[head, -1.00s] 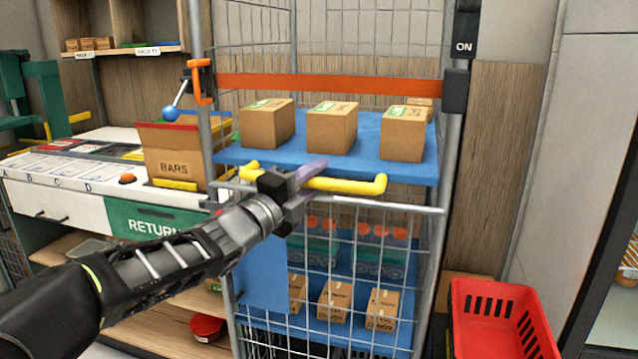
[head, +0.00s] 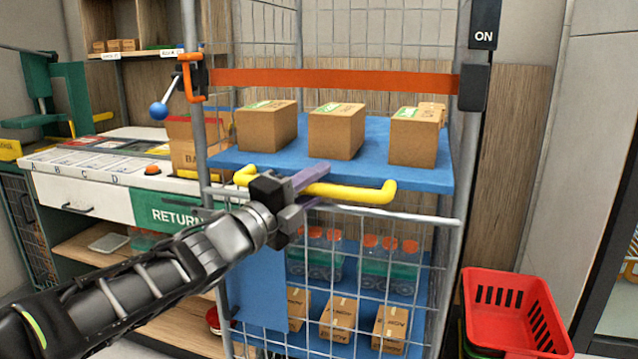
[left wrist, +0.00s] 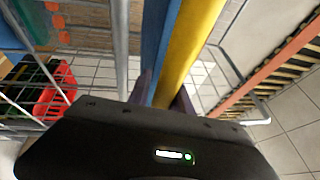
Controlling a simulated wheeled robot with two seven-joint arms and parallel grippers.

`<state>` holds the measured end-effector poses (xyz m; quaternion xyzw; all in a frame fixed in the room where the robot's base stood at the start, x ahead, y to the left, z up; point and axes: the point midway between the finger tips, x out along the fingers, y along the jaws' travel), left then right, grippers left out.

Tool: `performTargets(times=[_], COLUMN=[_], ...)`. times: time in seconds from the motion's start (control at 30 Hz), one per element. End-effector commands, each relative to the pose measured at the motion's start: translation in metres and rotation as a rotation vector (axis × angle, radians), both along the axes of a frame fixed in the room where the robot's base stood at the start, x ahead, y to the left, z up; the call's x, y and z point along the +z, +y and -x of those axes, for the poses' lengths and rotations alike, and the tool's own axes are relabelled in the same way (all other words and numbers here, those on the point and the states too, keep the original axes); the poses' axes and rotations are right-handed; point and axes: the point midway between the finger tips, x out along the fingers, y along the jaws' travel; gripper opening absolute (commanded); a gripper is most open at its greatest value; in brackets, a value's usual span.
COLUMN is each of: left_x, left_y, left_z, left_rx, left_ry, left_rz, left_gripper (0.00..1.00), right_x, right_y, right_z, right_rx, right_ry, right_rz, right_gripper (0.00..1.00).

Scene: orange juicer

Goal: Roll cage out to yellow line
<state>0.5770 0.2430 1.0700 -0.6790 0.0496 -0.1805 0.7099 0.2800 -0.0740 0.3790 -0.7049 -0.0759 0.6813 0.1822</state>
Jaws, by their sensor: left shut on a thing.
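The roll cage (head: 465,150) stands in front of me, a grey wire frame with blue shelves (head: 235,160) and an orange strap (head: 340,81) across its front. Cardboard boxes sit on its upper and lower shelves. A yellow handle bar (head: 360,193) runs along the front edge of the upper shelf. My left gripper (head: 310,188) is shut on this handle, left of its middle. The left wrist view shows the yellow bar (left wrist: 190,45) between the fingers. The yellow line on the floor does not show. My right gripper is not in view.
A red basket (head: 515,310) stands close by the cage's right side. A counter with a green returns panel (head: 160,213) stands at left, with a box marked BARS (head: 190,155) on it. A blue-knobbed lever (head: 160,110) is at the cage's left post.

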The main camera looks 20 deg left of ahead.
Motion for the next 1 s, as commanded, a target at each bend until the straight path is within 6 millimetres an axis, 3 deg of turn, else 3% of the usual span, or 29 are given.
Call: performTargets(times=[0.03,0.27,0.3,0.5,0.83,1.0], left_x=[0.01,0.01,0.01,0.008,0.004,0.002], left_y=[0.0,0.0,0.0,0.0,0.0,0.004], left_z=[0.002,0.002,0.002,0.002,0.001,0.012], left_rx=[-0.003,-0.003,-0.003,-0.002,0.0,0.001], left_ry=[-0.021,-0.021,-0.021,-0.016,-0.008,-0.008], left_rz=[0.001,0.001,0.001,0.001,0.001,0.001], left_gripper=[0.0,0.0,0.26,0.41,0.41,0.41], right_x=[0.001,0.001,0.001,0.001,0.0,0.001], right_y=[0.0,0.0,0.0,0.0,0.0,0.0], right_z=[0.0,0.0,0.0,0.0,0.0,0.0], right_rx=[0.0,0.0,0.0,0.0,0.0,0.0], right_ry=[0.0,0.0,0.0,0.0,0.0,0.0], right_rz=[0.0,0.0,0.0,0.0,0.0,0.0], right_gripper=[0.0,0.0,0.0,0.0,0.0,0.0])
